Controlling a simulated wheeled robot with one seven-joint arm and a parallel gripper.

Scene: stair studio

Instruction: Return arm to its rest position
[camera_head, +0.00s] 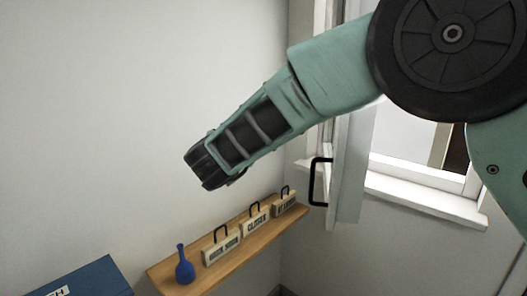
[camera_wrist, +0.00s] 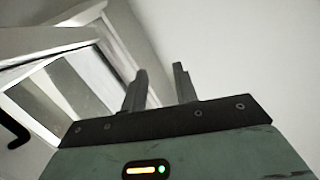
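My arm reaches in from the upper right of the head view, and its dark end points down and left, in front of the wall above the shelf. The fingers cannot be made out there. In the wrist view my gripper (camera_wrist: 160,70) shows two dark fingers standing apart with nothing between them. It touches nothing that I can see.
A wooden shelf (camera_head: 160,279) holds a blue vase (camera_head: 184,266) and several small signs with black handles (camera_head: 221,250). A window sash with a black handle (camera_head: 314,182) stands open right of the shelf. A blue box (camera_head: 95,278) is at lower left.

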